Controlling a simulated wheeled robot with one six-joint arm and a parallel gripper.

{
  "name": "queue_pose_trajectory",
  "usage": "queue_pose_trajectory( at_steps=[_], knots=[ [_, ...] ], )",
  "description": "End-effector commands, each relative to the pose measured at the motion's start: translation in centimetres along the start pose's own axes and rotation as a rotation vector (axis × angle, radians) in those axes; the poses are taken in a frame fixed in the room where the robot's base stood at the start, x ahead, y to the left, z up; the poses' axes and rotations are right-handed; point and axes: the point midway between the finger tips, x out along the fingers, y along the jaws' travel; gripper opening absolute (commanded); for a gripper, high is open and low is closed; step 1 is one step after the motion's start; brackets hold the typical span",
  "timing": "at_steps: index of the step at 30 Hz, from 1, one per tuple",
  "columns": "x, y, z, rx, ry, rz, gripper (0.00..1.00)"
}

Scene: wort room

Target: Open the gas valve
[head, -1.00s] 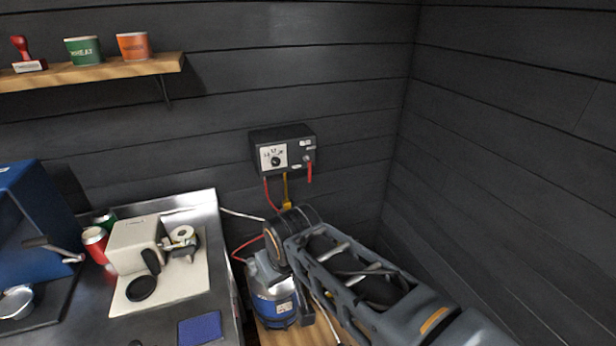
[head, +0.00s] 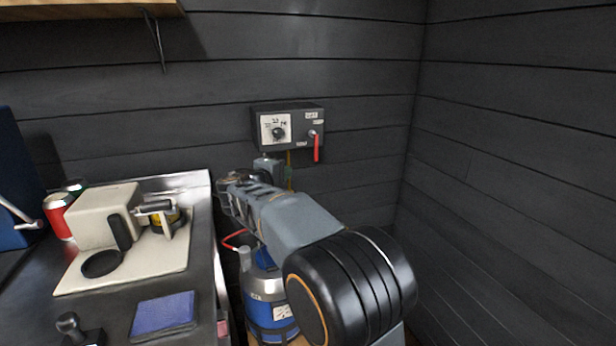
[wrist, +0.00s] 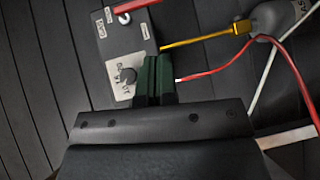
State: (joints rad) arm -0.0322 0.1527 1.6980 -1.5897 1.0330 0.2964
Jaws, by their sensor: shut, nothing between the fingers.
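A black control box (head: 290,128) is fixed to the dark plank wall. Which fitting is the gas valve is not readable from the labels. My gripper (wrist: 156,62) has green fingers, shut and empty, in front of the box's lower part and apart from the lever.
A yellow pipe (wrist: 205,38) and a red hose (wrist: 215,72) run near my fingers. A blue canister (head: 268,308) stands below my arm. The steel counter (head: 200,240) at left holds a cream machine (head: 100,215). The right wall is bare.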

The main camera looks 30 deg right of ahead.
Motion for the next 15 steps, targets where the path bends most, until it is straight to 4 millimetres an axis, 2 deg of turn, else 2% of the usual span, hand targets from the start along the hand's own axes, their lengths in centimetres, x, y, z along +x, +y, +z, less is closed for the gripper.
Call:
queue_pose_trajectory(
  at_steps=[1,6,15],
  knots=[
    [0.5,-0.9,-0.7,-0.014,0.008,0.032,0.00],
    [1.0,-0.7,-2.0,-0.038,0.025,0.107,0.00],
    [1.1,-0.5,-2.4,-0.047,0.030,0.127,0.00]
  ],
)
